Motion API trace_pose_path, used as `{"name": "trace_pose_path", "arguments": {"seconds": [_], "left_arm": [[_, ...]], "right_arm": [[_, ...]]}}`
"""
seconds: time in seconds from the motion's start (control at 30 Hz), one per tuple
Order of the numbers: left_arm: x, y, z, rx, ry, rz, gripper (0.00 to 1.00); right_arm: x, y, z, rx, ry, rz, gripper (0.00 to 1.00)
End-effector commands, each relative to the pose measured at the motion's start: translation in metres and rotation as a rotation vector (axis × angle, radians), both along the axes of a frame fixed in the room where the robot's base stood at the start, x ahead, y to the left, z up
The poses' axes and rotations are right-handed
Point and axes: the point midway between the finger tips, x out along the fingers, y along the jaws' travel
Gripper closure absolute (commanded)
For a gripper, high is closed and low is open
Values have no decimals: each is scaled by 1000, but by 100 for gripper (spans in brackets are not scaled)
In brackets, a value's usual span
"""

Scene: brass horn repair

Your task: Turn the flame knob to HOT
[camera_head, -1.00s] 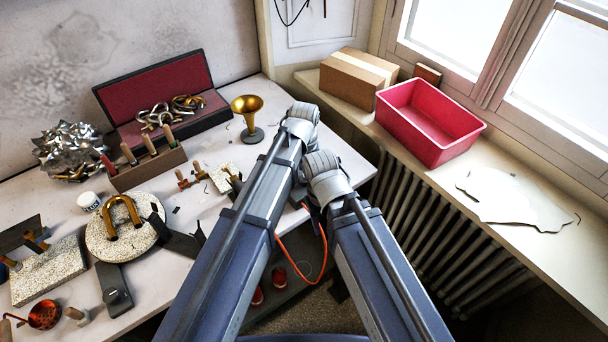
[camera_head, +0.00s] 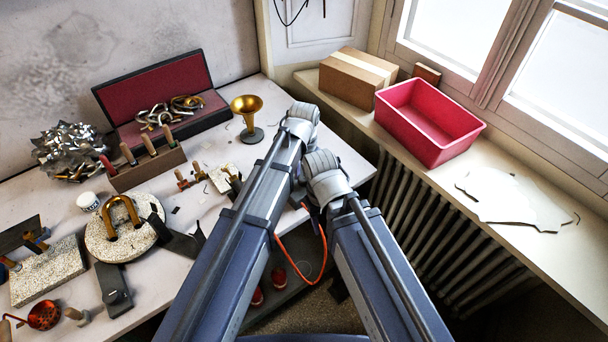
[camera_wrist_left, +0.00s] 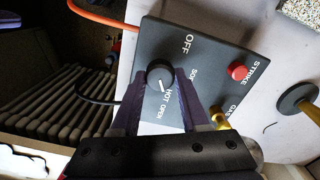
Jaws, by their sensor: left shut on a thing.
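The flame knob (camera_wrist_left: 158,71) is a round black dial with a white pointer line, on a dark grey control box (camera_wrist_left: 150,33) in the left wrist view. My left gripper (camera_wrist_left: 162,80) is shut on the knob, one dark finger on each side of it. The white pointer line lies on the side of the lettering HOT. The word OFF stands on the other side, toward the orange hose. The fingers hide part of the box and some lettering. In the head view my own arms hide the knob. My right gripper is not visible.
The box also carries a red STRIKE button (camera_wrist_left: 237,71) and a brass GAS knob (camera_wrist_left: 218,115). An orange hose (camera_wrist_left: 103,24) runs from the box. In the head view a brass bell (camera_head: 247,105) stands on the bench (camera_head: 205,230), and a red bin (camera_head: 430,120) sits on the windowsill.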

Motion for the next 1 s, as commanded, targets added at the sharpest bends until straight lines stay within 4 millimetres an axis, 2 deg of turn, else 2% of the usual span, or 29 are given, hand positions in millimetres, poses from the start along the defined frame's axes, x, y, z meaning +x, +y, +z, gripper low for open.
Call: {"name": "trace_pose_path", "arguments": {"seconds": [0.53,0.57,0.8,1.0], "left_arm": [[0,0,0,0,0,-21,100],[0,0,0,0,0,-21,52],[0,0,0,0,0,-20,26],[0,0,0,0,0,-19,26]], "right_arm": [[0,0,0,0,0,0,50],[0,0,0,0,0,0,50],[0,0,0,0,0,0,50],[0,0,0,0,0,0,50]]}}
